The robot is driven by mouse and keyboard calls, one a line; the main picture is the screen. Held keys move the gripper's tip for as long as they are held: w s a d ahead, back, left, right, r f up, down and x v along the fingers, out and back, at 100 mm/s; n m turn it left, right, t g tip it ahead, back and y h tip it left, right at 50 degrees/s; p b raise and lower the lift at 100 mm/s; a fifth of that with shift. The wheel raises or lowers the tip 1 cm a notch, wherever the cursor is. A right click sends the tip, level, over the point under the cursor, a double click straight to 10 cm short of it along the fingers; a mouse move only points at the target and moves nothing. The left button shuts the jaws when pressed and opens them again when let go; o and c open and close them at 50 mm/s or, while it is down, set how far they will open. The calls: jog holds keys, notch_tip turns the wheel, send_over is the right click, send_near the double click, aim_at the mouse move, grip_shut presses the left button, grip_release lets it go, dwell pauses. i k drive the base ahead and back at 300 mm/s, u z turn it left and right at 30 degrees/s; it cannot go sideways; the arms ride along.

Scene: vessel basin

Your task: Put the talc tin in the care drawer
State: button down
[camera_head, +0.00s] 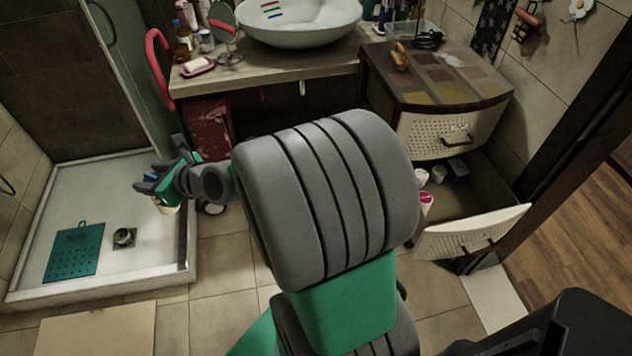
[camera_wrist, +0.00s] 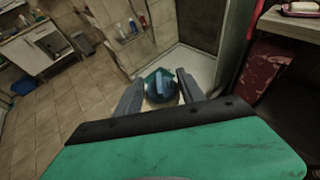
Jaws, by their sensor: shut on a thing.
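My gripper (camera_head: 158,190) is at the left, in front of the shower tray's edge and away from the drawers. It is shut on a small tin, most likely the talc tin (camera_head: 168,209), whose pale lower part shows below the fingers. In the wrist view the tin's dark blue round top (camera_wrist: 160,90) sits between the two fingers (camera_wrist: 160,92). Its label cannot be read. At the right the cabinet's lower drawer (camera_head: 470,232) is pulled open, with a few white and pink containers (camera_head: 426,202) inside. Whether it is the care drawer is not marked.
The upper drawer (camera_head: 440,135) is shut. The cabinet top (camera_head: 440,80) holds a brush and a dark coiled thing. A counter (camera_head: 290,72) with a basin (camera_head: 298,22) and mirror (camera_head: 224,20) stands behind. A red bin (camera_head: 208,128) is below. The shower tray (camera_head: 150,235) holds a green mat (camera_head: 74,252).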

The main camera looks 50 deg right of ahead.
aim_at(457, 209)
jog(key=i, duration=0.95)
jog(key=z, duration=2.9)
jog(key=i, duration=1)
